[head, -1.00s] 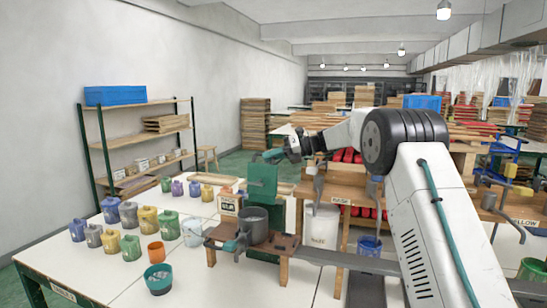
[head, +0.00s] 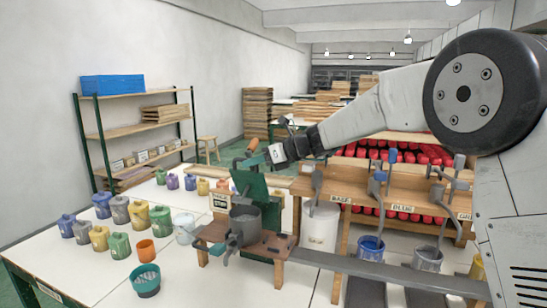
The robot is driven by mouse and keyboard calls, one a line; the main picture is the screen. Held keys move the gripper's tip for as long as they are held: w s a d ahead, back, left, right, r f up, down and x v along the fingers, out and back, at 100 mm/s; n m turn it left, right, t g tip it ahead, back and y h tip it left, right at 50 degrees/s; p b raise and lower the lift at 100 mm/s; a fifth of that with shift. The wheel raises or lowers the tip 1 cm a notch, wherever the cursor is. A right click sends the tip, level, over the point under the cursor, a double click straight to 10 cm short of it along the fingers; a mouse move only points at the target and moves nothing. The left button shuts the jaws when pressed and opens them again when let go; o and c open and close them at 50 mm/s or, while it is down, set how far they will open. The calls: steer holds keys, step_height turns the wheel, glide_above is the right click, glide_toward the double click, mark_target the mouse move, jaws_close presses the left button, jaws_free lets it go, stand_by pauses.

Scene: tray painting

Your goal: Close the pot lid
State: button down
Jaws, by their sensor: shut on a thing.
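The grey pot (head: 245,224) stands on a small wooden stand (head: 217,233) at the front of the white table. A dark green panel (head: 249,186), which looks like the raised lid, stands steeply behind and above the pot. The pot's mouth is uncovered. My gripper (head: 252,160) has teal fingers and is shut at the panel's upper edge, reaching in from the right. An orange-brown handle (head: 253,146) shows just above the fingers. The exact contact is small and partly hidden.
Several coloured jugs (head: 120,245) stand left of the stand, with an orange cup (head: 146,249) and a teal bucket (head: 146,281) closer. A white bucket (head: 320,226) and a wooden rack (head: 345,188) with hanging ladles stand right. A grey rail (head: 385,273) runs along the front.

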steer(key=shift+s+a+f, duration=0.1)
steer(key=shift+s+f, duration=0.1)
steer(key=shift+s, duration=0.15)
steer(key=c, duration=1.7)
jaws_free()
steer(key=shift+c, duration=0.2)
